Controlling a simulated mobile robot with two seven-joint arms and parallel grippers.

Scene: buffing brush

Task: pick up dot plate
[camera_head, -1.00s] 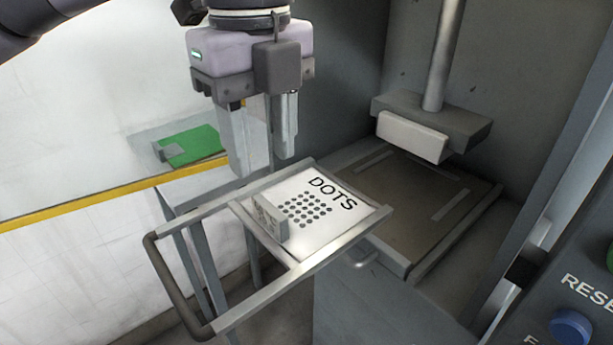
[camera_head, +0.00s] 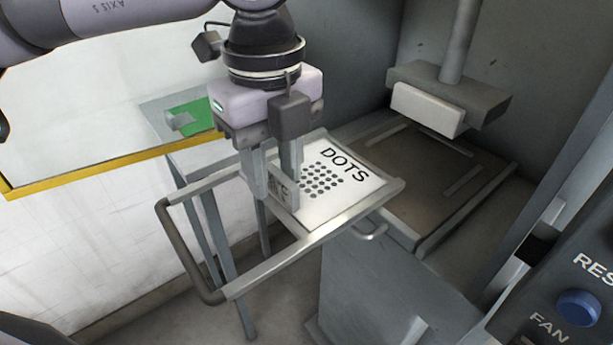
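The dot plate (camera_head: 345,189) is a white plate marked "DOTS" with a grid of dark dots and a small grey grip block (camera_head: 283,190) at its left edge. It lies flat on a metal pull-out frame (camera_head: 297,246) with a dark handle. My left gripper (camera_head: 276,197) points down over the block, its two fingers apart, one on either side of it as seen from here. They partly hide the block, and I cannot tell whether they touch it. My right gripper is not in view.
A machine bay with a grey bed (camera_head: 425,185) stands right of the frame, under a press head with a white pad (camera_head: 428,109). A control panel (camera_head: 560,300) is at lower right.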

